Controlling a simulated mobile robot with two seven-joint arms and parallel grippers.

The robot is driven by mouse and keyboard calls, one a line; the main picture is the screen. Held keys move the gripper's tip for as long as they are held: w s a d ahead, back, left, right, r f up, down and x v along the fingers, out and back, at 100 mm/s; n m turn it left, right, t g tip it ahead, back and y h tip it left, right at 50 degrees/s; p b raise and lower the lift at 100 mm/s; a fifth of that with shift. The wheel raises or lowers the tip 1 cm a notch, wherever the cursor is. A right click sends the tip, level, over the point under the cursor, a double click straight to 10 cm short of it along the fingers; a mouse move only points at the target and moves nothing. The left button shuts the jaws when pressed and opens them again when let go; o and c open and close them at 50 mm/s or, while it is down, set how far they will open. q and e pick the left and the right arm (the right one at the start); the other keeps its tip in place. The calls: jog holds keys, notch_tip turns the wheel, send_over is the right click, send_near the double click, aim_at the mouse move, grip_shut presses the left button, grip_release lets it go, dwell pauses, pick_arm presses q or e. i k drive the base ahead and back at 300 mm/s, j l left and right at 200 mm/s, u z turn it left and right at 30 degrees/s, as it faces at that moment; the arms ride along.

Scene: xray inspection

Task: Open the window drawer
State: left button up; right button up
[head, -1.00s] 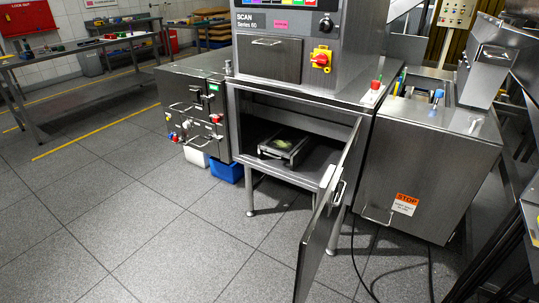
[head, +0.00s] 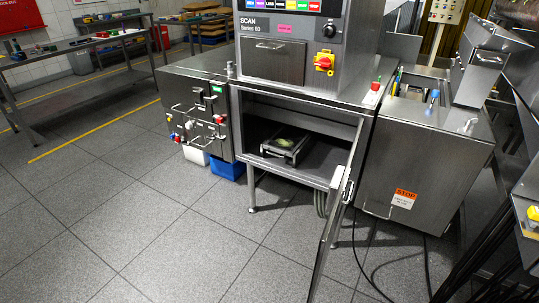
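The grey steel scan machine (head: 295,35) stands in the upper middle of the head view. Its front has a flat panel with a bar handle (head: 270,46) under the "SCAN" label, and the panel looks shut. I cannot tell whether this is the window drawer. Below it, an open chamber (head: 270,115) holds a small tray-like carriage (head: 286,149) with a greenish item on it. The chamber's door (head: 338,215) is swung out toward me at the right and seen nearly edge-on. Neither of my grippers is in view.
A red and yellow switch (head: 323,62) sits right of the handled panel. A valve cabinet (head: 195,105) is on the left, with a blue bin (head: 227,166) below. A cabinet with a STOP label (head: 404,198) is on the right. The floor in front is clear; black cables lie at right.

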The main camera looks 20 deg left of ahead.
aim_at(287, 140)
jog(key=i+j+z, duration=0.1)
jog(key=j, duration=0.75)
jog(key=j+z, duration=0.1)
jog(key=j, duration=0.75)
jog(key=i+j, duration=0.1)
jog(key=j, duration=0.2)
jog(key=i+j+z, duration=0.1)
jog(key=j, duration=0.15)
jog(key=i+j, duration=0.1)
jog(key=j, duration=0.2)
jog(key=i+j+z, duration=0.1)
jog(key=i+j, duration=0.15)
jog(key=j, duration=0.15)
jog(key=i+j+z, duration=0.1)
jog(key=i+j, duration=0.15)
jog(key=j, duration=0.15)
jog(key=i+j, duration=0.7)
jog(key=i, duration=0.15)
jog(key=l+z, duration=0.05)
